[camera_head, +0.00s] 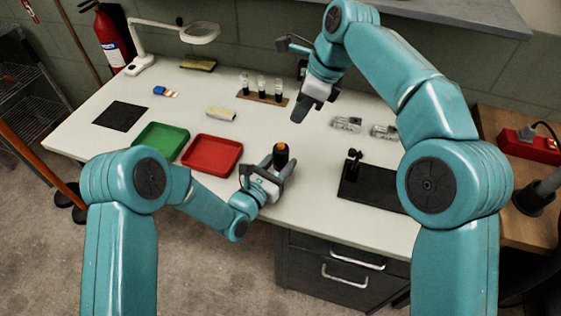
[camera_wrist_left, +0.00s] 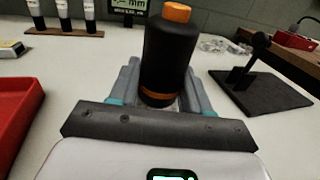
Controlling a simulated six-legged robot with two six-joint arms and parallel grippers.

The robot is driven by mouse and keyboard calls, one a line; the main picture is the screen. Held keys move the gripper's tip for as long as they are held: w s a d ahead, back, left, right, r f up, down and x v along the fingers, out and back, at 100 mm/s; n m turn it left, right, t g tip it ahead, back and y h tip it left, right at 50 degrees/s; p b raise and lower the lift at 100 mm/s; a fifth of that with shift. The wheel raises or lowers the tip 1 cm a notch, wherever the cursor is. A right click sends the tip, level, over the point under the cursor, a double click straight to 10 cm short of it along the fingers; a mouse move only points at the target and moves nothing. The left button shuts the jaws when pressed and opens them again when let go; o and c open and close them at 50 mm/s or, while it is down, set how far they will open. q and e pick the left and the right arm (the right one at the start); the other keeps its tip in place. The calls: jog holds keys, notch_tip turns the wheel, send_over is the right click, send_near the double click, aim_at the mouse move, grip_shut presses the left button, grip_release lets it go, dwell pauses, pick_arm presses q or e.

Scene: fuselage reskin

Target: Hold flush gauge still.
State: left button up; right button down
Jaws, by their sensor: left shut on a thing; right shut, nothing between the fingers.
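The flush gauge, a black cylinder with an orange top (camera_head: 281,155), stands upright between the fingers of my left gripper (camera_head: 279,170) near the front middle of the table. In the left wrist view the gauge (camera_wrist_left: 170,55) shows an orange band near its lower end, with a grey finger of the left gripper (camera_wrist_left: 162,92) on each side. I cannot tell whether its lower end touches the table. My right gripper (camera_head: 305,110) is shut and empty, pointing down above the back middle of the table, apart from the gauge.
A red tray (camera_head: 212,168) and a green tray (camera_head: 161,139) lie left of the gauge. A black plate with a small post (camera_head: 370,192) is to the right. A rack of several bottles (camera_head: 262,96) stands behind. A small display (camera_wrist_left: 128,8) shows in the left wrist view.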

dwell(0.9)
jog(key=w+a+f+n+t+y, duration=0.1)
jog(key=w+a+n+t+y, duration=0.1)
jog(key=w+a+n+t, duration=0.15)
jog(key=shift+n+t+y, duration=0.45)
jog(key=shift+t+y, duration=0.2)
jog(key=shift+y, duration=0.05)
jog(key=s+r, duration=0.3)
jog(key=shift+s, duration=0.3)
jog(key=shift+f, duration=0.15)
send_over(284, 149)
jog(key=shift+f, duration=4.3)
jog(key=shift+f, duration=0.1)
jog(key=shift+f, duration=0.3)
